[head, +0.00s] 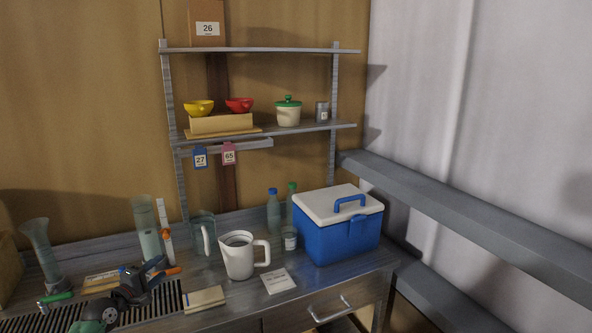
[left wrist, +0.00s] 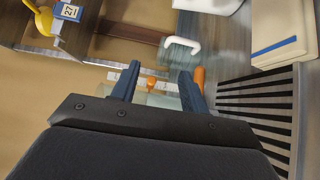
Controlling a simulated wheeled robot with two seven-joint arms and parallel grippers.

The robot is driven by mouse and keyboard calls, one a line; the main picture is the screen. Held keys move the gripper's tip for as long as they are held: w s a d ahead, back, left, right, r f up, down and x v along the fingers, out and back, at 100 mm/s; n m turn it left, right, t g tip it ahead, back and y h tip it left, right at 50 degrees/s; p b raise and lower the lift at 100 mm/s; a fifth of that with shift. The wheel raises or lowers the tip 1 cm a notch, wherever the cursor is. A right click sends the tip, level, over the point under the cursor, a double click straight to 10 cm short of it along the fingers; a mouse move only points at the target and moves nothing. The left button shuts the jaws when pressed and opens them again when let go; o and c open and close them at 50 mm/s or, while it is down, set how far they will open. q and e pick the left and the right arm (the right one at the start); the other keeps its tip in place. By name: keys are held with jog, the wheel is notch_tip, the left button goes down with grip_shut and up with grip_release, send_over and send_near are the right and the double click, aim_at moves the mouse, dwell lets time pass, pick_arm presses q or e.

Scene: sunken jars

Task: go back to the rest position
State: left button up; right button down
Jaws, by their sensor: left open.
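My left gripper (head: 159,266) is at the lower left in the head view, above the bench beside the slatted dark grate. Its two blue-grey fingers also show in the left wrist view (left wrist: 160,83), spread apart with nothing held between them. Past the fingertips in that view is a pale upright item with an orange part (left wrist: 151,81). An orange handle-like thing (left wrist: 199,78) shows close by the right finger; I cannot tell whether they touch. My right gripper is in neither view.
A white pitcher (head: 238,258) and a clear jug (head: 203,235) stand right of the gripper. A blue cooler (head: 339,226) stands farther right. A clear cylinder (head: 147,229) is behind the gripper.

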pick_arm(q)
jog(key=s+d+f+m+g, duration=0.7)
jog(key=s+d+f+m, duration=0.3)
jog(key=s+d+f, duration=0.95)
jog(key=s+f+m+g+y, duration=0.1)
jog(key=s+m+g+y, duration=0.5)
jog(key=s, duration=2.2)
jog(key=s+d+f+g, duration=0.1)
jog(key=d+f, duration=0.2)
jog(key=f, duration=0.7)
jog(key=s+d+f+g, duration=0.1)
jog(key=d+f, duration=0.2)
jog(key=f, duration=0.8)
jog(key=shift+s+d+f+g+h, duration=0.2)
jog(key=shift+d+g+h, duration=0.1)
jog(key=shift+h, duration=0.1)
